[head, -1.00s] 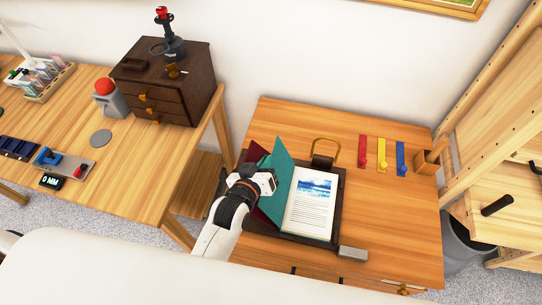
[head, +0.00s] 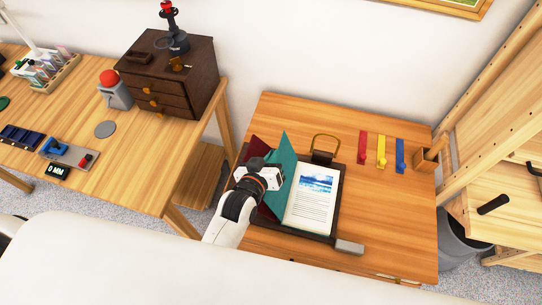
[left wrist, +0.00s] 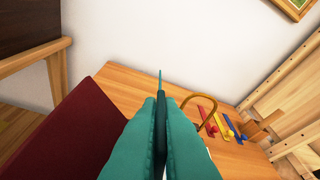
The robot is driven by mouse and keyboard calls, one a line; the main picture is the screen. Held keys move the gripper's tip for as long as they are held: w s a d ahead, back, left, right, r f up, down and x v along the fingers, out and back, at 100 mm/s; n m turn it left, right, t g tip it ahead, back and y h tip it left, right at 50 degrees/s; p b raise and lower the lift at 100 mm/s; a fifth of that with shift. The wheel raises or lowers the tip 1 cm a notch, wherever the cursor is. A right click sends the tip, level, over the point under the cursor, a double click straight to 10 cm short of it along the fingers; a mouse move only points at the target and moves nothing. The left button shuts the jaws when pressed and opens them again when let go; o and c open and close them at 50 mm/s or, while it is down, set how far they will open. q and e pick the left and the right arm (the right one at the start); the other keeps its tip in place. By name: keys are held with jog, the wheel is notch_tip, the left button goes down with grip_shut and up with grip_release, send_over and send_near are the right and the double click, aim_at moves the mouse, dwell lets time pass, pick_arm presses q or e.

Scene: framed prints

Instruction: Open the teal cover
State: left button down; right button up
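The teal cover (head: 284,153) stands raised and tilted along the left side of a printed page with a blue picture (head: 313,200). The page lies in a dark holder (head: 336,202) on the right-hand table. My left gripper (head: 272,176) is at the cover's near part. In the left wrist view, the left gripper's fingers (left wrist: 161,125) look closed together, with a thin teal edge (left wrist: 160,76) between and beyond them. A maroon panel (head: 257,149) stands left of the teal cover; it also shows in the left wrist view (left wrist: 70,128). My right gripper is not in view.
A brass loop (head: 325,142) stands behind the holder. Red (head: 362,147), yellow (head: 381,151) and blue (head: 400,155) hooked strips lie to the right. A grey block (head: 349,247) is at the holder's near right corner.

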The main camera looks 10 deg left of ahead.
pick_arm(q)
jog(key=shift+d+r, duration=0.15)
jog(key=shift+d, duration=0.05)
dwell(0.3)
jog(key=c, duration=1.6)
grip_release()
jog(key=shift+s+a+r+p, duration=0.1)
jog(key=shift+s+r+p, duration=0.15)
jog(key=shift+s+p, duration=0.3)
jog(key=shift+p+v, duration=3.95)
jog(key=shift+v, duration=2.3)
